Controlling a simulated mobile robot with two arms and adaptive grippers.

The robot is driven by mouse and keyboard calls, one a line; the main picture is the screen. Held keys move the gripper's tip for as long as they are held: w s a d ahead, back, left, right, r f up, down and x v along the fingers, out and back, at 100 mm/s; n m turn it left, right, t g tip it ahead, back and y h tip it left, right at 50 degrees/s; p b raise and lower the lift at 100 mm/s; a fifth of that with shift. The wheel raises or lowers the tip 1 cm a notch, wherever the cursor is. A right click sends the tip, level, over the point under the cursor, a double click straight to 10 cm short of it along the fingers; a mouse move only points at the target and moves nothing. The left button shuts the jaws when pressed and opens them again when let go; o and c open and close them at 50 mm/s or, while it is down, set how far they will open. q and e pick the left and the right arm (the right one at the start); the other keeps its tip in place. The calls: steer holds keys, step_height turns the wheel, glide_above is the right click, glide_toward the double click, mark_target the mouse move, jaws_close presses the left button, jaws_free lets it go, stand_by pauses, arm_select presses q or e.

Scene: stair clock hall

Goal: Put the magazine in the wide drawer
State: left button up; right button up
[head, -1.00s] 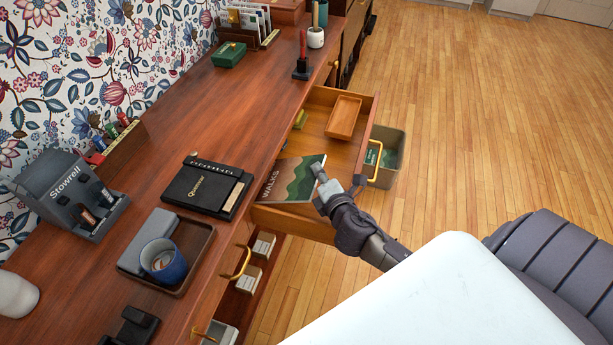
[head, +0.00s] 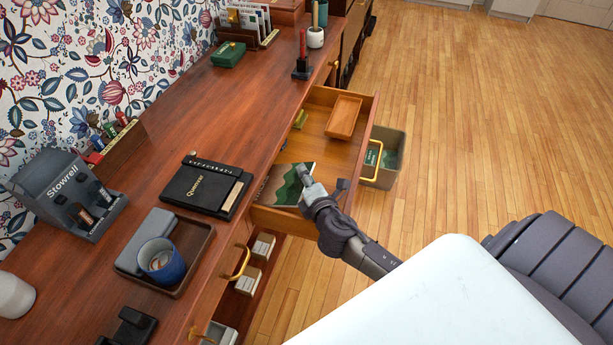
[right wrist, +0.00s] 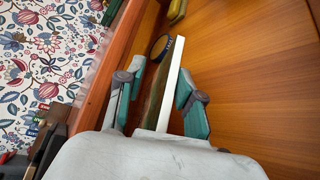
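The magazine (head: 282,186), with a cover of green and brown hills, is at the near left of the open wide drawer (head: 336,152), beside the desk edge. My right gripper (head: 320,182) is at the magazine's right end, over the drawer. In the right wrist view, the magazine (right wrist: 167,85) shows edge-on between the two fingers of my right gripper (right wrist: 160,98), which stand apart with gaps beside it. The gripper hides part of the magazine, and I cannot tell whether its lower edge rests on the drawer floor. My left gripper is out of view.
The drawer holds a small wooden tray (head: 343,116) and a yellow-green item (head: 300,119). A bin (head: 384,160) stands beyond the drawer front. Floor at right is clear.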

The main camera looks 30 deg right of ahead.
steer(key=shift+r, duration=0.15)
steer(key=v, duration=1.2)
stand_by(0.4)
